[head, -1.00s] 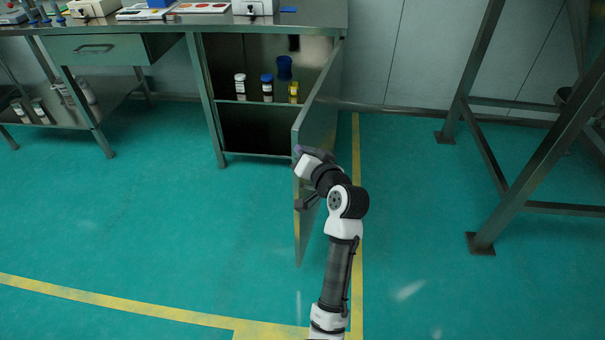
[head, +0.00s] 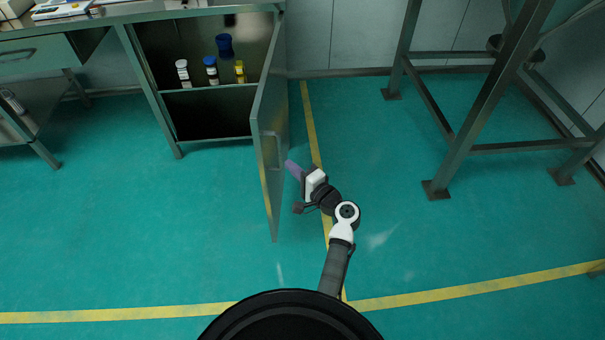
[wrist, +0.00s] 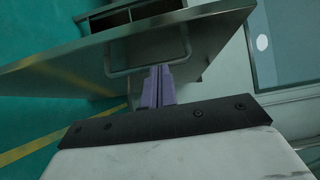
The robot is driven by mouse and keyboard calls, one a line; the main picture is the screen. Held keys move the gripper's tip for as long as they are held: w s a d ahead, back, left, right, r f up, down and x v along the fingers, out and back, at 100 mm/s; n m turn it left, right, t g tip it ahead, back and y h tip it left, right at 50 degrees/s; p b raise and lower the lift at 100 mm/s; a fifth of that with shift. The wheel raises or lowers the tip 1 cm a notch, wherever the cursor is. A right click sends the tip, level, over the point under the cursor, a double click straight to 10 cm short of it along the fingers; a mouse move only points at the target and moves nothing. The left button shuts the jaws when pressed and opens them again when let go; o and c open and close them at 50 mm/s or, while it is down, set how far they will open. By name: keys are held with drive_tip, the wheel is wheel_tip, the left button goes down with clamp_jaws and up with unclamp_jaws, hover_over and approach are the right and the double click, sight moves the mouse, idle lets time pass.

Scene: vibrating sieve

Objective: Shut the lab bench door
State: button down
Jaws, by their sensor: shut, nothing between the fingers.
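The lab bench door (head: 270,125) stands wide open, swung out from the right side of the bench cabinet (head: 195,100) toward me. Its bar handle (head: 270,150) is on the outer face, near the free edge. My gripper (head: 291,168) is just to the right of the door, on its outer face side. In the wrist view the door (wrist: 205,45) fills the upper part, and its handle (wrist: 150,68) lies just past the purple fingertips (wrist: 158,80). The fingers are together with nothing between them. I cannot tell whether they touch the handle or door.
Several bottles (head: 211,70) stand on the cabinet shelf. A drawer (head: 35,55) is left of the cabinet. A metal frame (head: 470,110) stands at the right.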

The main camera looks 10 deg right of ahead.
sight(264, 154)
drive_tip(key=w+a, duration=0.1)
drive_tip(key=w+a+p, duration=0.1)
drive_tip(key=a, duration=0.2)
drive_tip(key=shift+w+a+r+p, duration=0.1)
drive_tip(key=shift+w+a+p, duration=0.2)
drive_tip(key=shift+w+a, duration=0.2)
drive_tip(key=shift+a, duration=0.3)
drive_tip(key=shift+a, duration=0.1)
